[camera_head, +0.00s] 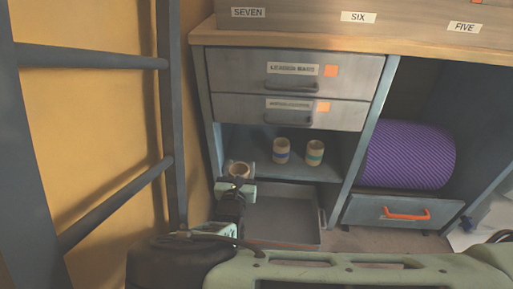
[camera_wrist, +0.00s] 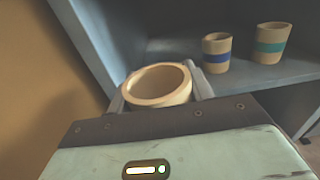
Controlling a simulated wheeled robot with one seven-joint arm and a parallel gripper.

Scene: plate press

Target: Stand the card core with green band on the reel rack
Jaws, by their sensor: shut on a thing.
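My gripper (camera_head: 238,180) is shut on a card core (camera_head: 239,169), a short tan tube with its open end up. In the wrist view the held core (camera_wrist: 158,84) stands between the fingers; its lower side is hidden, so I cannot see its band. A core with a green-teal band (camera_head: 315,152) stands upright on the open shelf, to the right of my gripper; it also shows in the wrist view (camera_wrist: 271,44). A core with a blue band (camera_head: 282,151) stands upright just left of it. I cannot make out a separate reel rack.
The open shelf (camera_head: 258,140) lies under two shut drawers (camera_head: 295,75). A grey drawer (camera_head: 320,225) stands pulled out below it and looks empty. A purple roll (camera_head: 410,155) fills the right bay. A dark ladder (camera_head: 168,100) stands at the left.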

